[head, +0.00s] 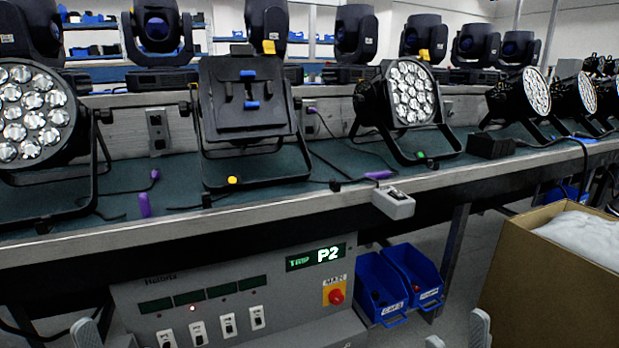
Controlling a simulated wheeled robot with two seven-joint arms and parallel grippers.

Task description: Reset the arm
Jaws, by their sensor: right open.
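My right gripper (458,334) shows at the bottom edge, right of centre, its two grey fingertips apart with nothing between them. It is in front of the bench and below the blue bins. Grey tips of my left gripper (100,334) show at the bottom left, mostly cut off by the frame, so its opening is unclear. Par cans stand on the bench: one at the left (35,115) with its lenses facing me, one turned with its black back (245,100) to me, one right of centre (412,92), and several farther right (535,92).
The bench edge (270,205) runs across the view. Below it are a grey control box (270,290) showing "P2", with a red knob (336,296), and blue bins (380,285). A cardboard box (545,290) with white filling stands at right. Moving heads (158,30) line the back.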

